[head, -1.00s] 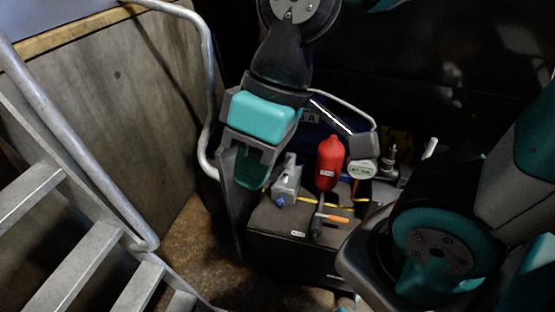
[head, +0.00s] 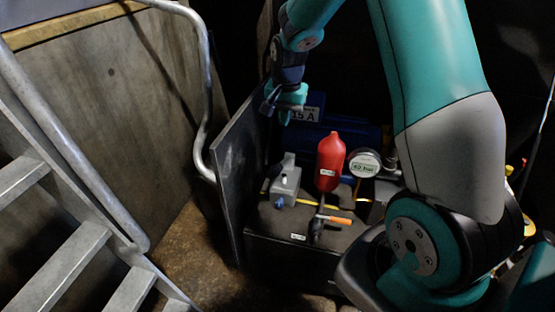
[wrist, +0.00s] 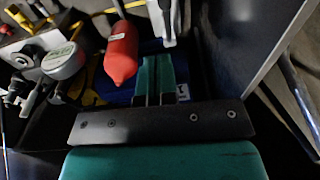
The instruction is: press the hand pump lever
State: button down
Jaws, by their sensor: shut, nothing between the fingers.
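A lever with an orange grip (head: 337,220) lies across the front of the black tank top in the head view, beside a short dark upright part (head: 316,231). I cannot tell for sure whether this is the hand pump lever. My gripper (head: 284,115) is shut and empty, behind the grey valve block and apart from the orange grip. In the wrist view my gripper's teal fingers (wrist: 158,58) lie together, just right of the red cylinder (wrist: 121,54). The orange grip is not seen in the wrist view.
On the black tank (head: 275,222) stand a grey block (head: 285,185), a red cylinder (head: 330,163) and a round gauge (head: 365,163). A blue unit (head: 306,138) is behind. A dark upright panel (head: 228,175) borders the left. Metal stairs (head: 65,270) and a railing (head: 205,85) stand farther left.

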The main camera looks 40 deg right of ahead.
send_over(277, 167)
jog(key=d, duration=0.2)
notch_tip(277, 167, down, 10)
jog(key=f, duration=0.1)
jog(key=a+f, duration=0.1)
jog(key=shift+s+a+f, duration=0.1)
jog(key=shift+a+f, duration=0.2)
jog(key=shift+f, duration=0.1)
jog(key=shift+a+f, duration=0.2)
jog(key=shift+f, duration=0.1)
jog(key=shift+s+f, duration=0.1)
